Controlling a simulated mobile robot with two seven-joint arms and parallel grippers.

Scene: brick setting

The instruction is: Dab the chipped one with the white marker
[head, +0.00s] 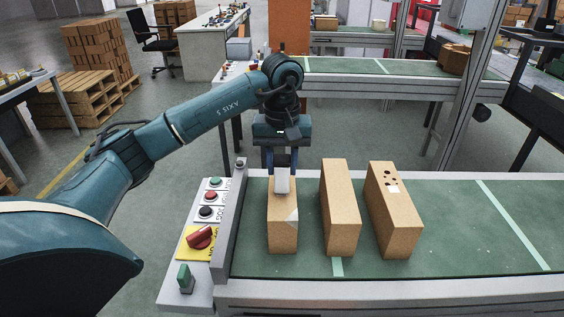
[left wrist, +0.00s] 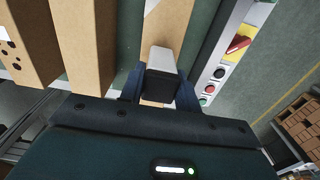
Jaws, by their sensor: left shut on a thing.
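Three tan bricks stand side by side on the green conveyor. The left brick (head: 283,238) has a pale triangular patch, like a chipped corner, at its upper front right edge. The middle brick (head: 341,205) looks plain. The right brick (head: 398,215) has several dark spots and a small white patch on top. My left gripper (head: 281,168) points down, shut on the white marker (head: 282,181), which is over the left brick's top. The marker also shows in the left wrist view (left wrist: 161,60). I cannot tell whether it touches the brick. My right gripper is not in view.
A control panel (head: 196,240) with buttons and a red switch on yellow stands left of the belt. A raised metal rail (head: 232,225) edges the belt beside the left brick. The green belt (head: 465,235) is clear to the right of the bricks.

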